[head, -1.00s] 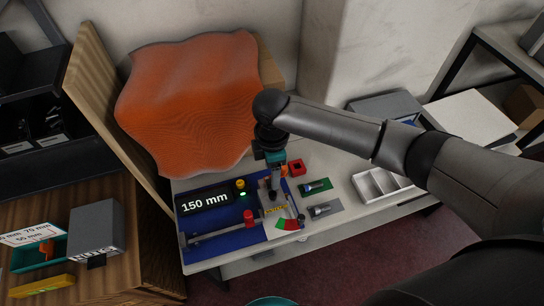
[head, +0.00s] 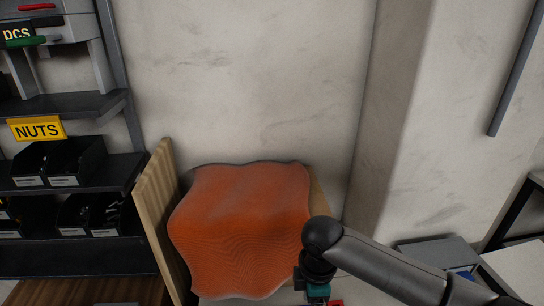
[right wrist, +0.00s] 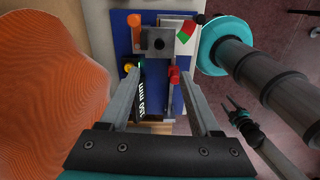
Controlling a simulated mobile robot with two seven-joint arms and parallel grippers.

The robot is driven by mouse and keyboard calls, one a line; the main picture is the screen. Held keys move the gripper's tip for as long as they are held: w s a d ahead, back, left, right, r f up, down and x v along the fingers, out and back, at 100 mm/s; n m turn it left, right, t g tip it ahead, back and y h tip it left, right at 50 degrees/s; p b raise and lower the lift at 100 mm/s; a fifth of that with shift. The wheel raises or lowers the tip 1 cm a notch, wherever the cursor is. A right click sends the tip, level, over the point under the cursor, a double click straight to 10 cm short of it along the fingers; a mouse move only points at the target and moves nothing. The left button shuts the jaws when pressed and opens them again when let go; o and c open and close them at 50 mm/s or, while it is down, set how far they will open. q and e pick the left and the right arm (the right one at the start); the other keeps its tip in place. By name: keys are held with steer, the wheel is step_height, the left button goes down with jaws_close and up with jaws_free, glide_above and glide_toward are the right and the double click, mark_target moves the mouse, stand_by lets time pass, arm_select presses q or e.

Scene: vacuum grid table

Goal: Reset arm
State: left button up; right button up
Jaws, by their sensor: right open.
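My right arm comes in from the right in the head view, and the teal part of my right gripper (head: 318,292) is at the bottom edge, its fingers out of frame. In the right wrist view my right gripper (right wrist: 160,72) is open, its fingers wide apart with nothing held.
Shelves with black bins and a NUTS sign (head: 37,129) are at the left. A wall corner and a grey box (head: 440,253) are at the right.

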steer(key=s+a+m+t+y, duration=0.2)
steer(key=s+a+m+y, duration=0.1)
steer(key=s+a+m, duration=0.5)
steer(key=s+d+m+t+h, duration=0.25)
steer(key=s+d+m, duration=0.45)
steer(key=s+d, duration=0.45)
step_height(320, 180, down, 28)
steer(key=d+g+b, duration=0.2)
steer(key=b, duration=0.4)
arm_select(q)
step_height(320, 180, down, 11)
steer(key=b, duration=0.4)
steer(key=shift+b, duration=0.4)
arm_select(e)
steer(key=s+d+f+g, duration=0.1)
steer(key=s+d+f, duration=0.1)
steer(key=s+f, duration=1.3)
step_height(320, 180, down, 4)
steer(key=shift+s+d+r, duration=0.1)
steer(key=shift+s+d, duration=0.1)
steer(key=shift+s, duration=0.1)
arm_select(q)
steer(key=shift+o, duration=0.2)
steer(key=shift+r, duration=0.1)
arm_select(e)
steer(key=shift+g+h, duration=0.25)
